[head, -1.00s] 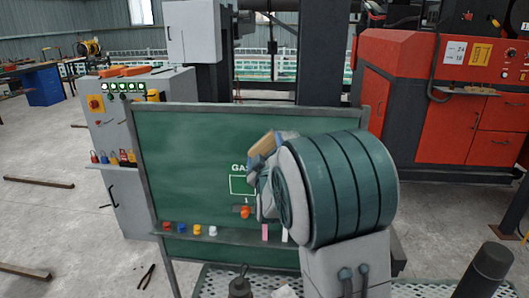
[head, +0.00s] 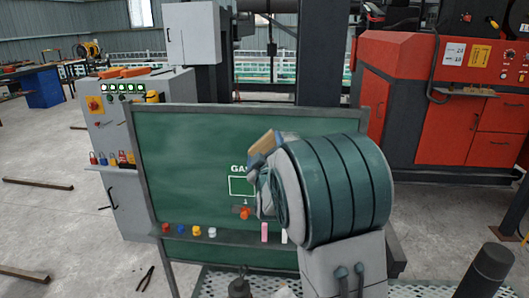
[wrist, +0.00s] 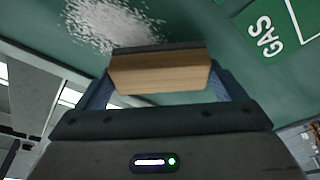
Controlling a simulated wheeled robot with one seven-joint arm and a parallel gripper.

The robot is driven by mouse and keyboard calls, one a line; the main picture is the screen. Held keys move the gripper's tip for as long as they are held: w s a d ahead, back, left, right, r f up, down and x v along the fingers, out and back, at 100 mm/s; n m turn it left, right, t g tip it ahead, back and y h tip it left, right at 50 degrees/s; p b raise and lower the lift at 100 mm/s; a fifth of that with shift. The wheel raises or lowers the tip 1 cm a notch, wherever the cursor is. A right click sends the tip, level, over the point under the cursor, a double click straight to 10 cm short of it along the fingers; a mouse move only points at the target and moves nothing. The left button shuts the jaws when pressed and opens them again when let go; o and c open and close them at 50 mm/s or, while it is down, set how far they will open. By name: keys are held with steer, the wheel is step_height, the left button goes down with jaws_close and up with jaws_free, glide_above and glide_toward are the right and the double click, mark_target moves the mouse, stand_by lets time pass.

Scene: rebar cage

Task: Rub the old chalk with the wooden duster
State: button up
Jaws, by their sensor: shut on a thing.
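The wooden duster (wrist: 158,74) is a tan block with a dark pad. My gripper (wrist: 160,88) is shut on it, one finger at each end. In the head view the duster (head: 262,142) shows tilted in front of the green board (head: 190,150), and my arm hides most of the gripper. The old chalk (wrist: 110,25) is a speckled white patch on the board, just beyond the duster's pad in the wrist view. The pad's edge overlaps its lower part in that picture; I cannot tell whether they touch. My arm hides the patch in the head view.
A white "GAS" marking with a box (wrist: 272,35) is on the board beside the chalk. The board's ledge holds coloured caps (head: 197,231) and a pink stick (head: 264,232). A grey cabinet (head: 140,200) stands left, a red machine (head: 420,90) right.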

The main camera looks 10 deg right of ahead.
steer(key=shift+w+d, duration=0.1)
steer(key=shift+w, duration=0.25)
steer(key=s+d+b, duration=0.3)
steer(key=d+b, duration=0.5)
steer(key=d, duration=0.2)
steer(key=shift+s, duration=0.15)
stand_by(0.7)
steer(key=shift+f+b, duration=0.1)
steer(key=shift+b, duration=0.55)
steer(key=shift+a, duration=0.1)
